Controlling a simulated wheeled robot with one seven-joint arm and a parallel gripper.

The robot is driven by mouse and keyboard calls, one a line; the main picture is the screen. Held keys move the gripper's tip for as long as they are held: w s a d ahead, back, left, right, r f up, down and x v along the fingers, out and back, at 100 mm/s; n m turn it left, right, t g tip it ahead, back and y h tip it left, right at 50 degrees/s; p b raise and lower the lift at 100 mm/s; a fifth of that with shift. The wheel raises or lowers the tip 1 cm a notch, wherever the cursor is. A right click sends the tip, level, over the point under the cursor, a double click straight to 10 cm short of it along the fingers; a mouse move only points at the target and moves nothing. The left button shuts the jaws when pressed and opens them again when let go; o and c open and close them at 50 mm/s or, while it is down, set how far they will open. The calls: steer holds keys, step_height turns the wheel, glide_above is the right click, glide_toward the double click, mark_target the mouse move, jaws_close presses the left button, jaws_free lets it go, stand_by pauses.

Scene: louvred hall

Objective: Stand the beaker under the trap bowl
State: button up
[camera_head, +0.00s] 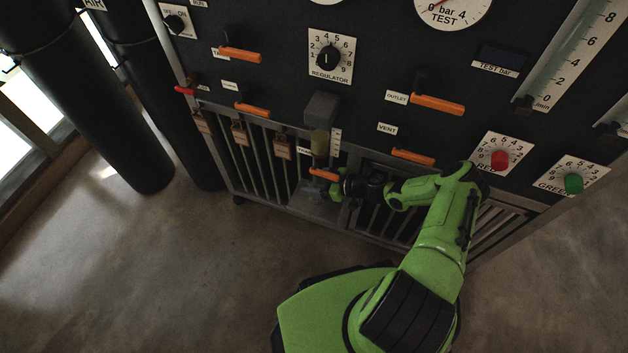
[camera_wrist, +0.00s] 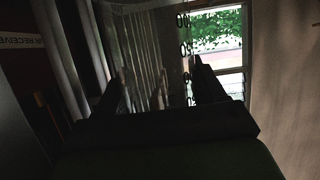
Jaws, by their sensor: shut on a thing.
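The trap bowl (camera_head: 320,143) is a yellowish clear cup under a grey block on the dark panel, in the head view. An orange lever (camera_head: 323,174) sits just below it. My gripper (camera_head: 333,190) is low at the panel's foot, below and slightly right of the bowl, pointing left. It is shut on the beaker (camera_head: 311,188), a faint clear shape that is hard to make out against the grille. Whether the beaker touches a surface below cannot be told.
A barred grille (camera_head: 262,155) with hanging padlocks (camera_head: 240,134) runs along the panel's foot. Other orange levers (camera_head: 413,157) stick out nearby. Dark cylinders (camera_head: 95,100) stand at the left. The floor (camera_head: 190,260) in front is clear.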

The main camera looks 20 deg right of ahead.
steer(key=shift+s+f, duration=0.1)
steer(key=shift+f, duration=0.05)
steer(key=o, duration=1)
steer(key=shift+o, duration=0.6)
steer(key=shift+d, duration=0.1)
steer(key=s+r+p, duration=0.2)
steer(key=s+p, duration=0.3)
steer(key=s, duration=0.3)
steer(key=shift+s+d+r, duration=0.2)
steer(key=shift+s+d, duration=0.05)
steer(key=shift+d, duration=0.2)
steer(key=p+v, duration=0.3)
steer(key=v, duration=1.2)
steer(key=shift+s+d+r, duration=0.15)
steer(key=shift+d+r, duration=0.05)
steer(key=shift+d, duration=0.1)
